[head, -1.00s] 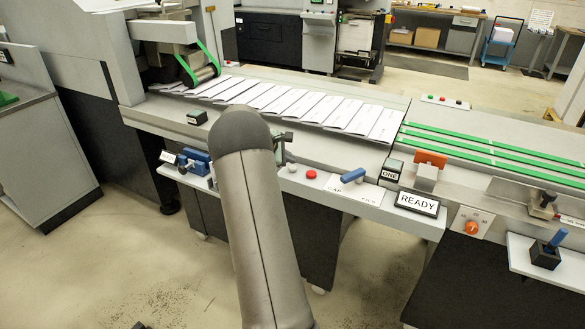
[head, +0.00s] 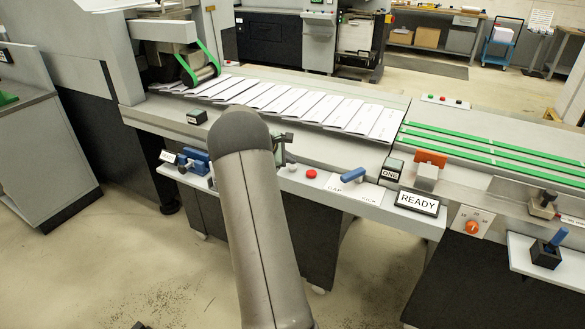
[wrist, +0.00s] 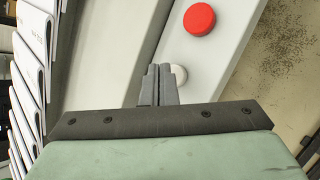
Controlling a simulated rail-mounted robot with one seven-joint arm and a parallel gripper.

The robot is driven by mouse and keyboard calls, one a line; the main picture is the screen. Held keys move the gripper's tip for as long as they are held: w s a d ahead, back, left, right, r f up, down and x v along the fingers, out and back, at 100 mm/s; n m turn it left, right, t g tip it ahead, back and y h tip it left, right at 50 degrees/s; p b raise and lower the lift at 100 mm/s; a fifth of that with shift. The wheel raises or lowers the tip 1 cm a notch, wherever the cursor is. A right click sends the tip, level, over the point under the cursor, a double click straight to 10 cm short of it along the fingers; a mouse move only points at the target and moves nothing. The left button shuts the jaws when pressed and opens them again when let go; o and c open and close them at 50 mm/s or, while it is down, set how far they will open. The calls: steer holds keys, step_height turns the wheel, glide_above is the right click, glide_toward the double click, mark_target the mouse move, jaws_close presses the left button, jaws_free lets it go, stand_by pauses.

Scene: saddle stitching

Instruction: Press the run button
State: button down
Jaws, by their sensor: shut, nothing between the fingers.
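My gripper shows in the wrist view (wrist: 158,70) with its two fingers shut together and nothing between them. A round white button (wrist: 180,74) sits right beside the fingertips, partly hidden by them. I cannot tell whether the fingers touch it. A red button (wrist: 199,19) is on the same pale ledge, beyond the white one. In the head view the red button (head: 311,174) and white button (head: 291,167) are on the front ledge, right of my arm. My arm hides most of the gripper there. No run label is readable near these buttons.
A READY sign (head: 417,203) and an orange clamp (head: 431,158) are farther right. A blue clamp (head: 195,161) is left of my arm. Overlapping white booklets (head: 290,103) lie along the conveyor behind.

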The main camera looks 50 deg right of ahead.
mark_target(289, 168)
steer(key=shift+f+b, duration=0.35)
steer(key=shift+f, duration=0.4)
stand_by(0.6)
stand_by(0.3)
steer(key=shift+r+p, duration=0.7)
steer(key=shift+r, duration=0.3)
steer(key=shift+r+p, duration=1.8)
steer(key=shift+r, duration=0.7)
